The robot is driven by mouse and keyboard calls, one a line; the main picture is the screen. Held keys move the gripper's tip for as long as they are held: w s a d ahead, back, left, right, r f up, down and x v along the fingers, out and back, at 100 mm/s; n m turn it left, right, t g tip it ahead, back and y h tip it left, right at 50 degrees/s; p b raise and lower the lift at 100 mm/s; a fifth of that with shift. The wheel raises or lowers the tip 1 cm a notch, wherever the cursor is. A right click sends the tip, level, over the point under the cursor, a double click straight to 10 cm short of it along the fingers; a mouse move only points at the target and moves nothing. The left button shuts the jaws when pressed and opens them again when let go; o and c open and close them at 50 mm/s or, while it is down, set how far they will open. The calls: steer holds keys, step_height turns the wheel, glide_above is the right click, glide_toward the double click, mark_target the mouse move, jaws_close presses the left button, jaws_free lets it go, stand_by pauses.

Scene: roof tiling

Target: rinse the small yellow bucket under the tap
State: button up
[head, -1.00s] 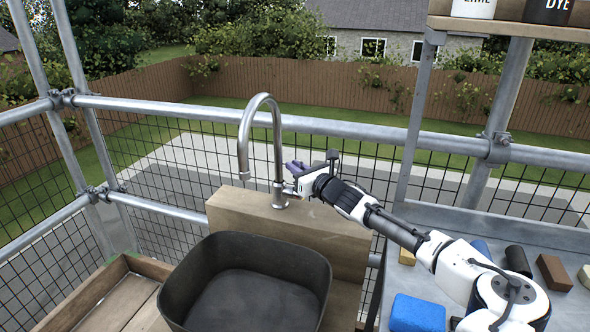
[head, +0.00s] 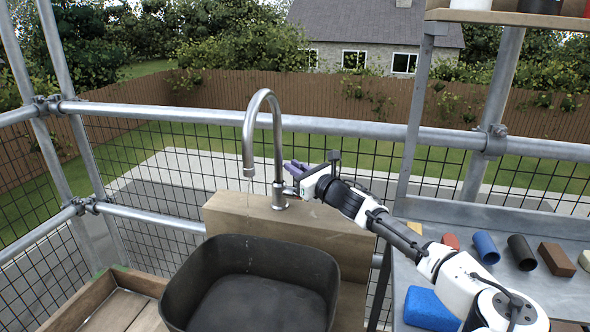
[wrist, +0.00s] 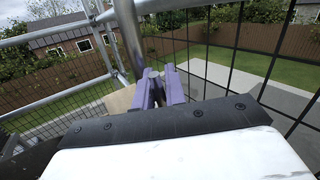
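The grey metal tap (head: 278,150) stands on a wooden block, its curved spout over a black basin (head: 180,295). A thin, faint stream of water (head: 248,205) falls from the spout into the basin. My gripper (head: 294,168) has purple fingers and is close to the right side of the tap, by its handle. In the wrist view, the fingers (wrist: 158,88) show a narrow gap with a grey metal piece at it. I cannot tell whether they press on it. I see no small yellow bucket in either view.
A metal shelf (head: 460,212) at the right carries a blue sponge-like block (head: 430,310) and several coloured pieces, including a red one (head: 450,241), a blue one (head: 485,247) and a brown one (head: 557,259). A wooden tray (head: 115,305) is at lower left. Scaffold rails and mesh stand behind the tap.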

steer(key=shift+o, duration=0.5)
steer(key=shift+s+d, duration=0.25)
steer(key=b+v, duration=0.2)
steer(key=v, duration=1.1)
steer(key=shift+s, duration=0.15)
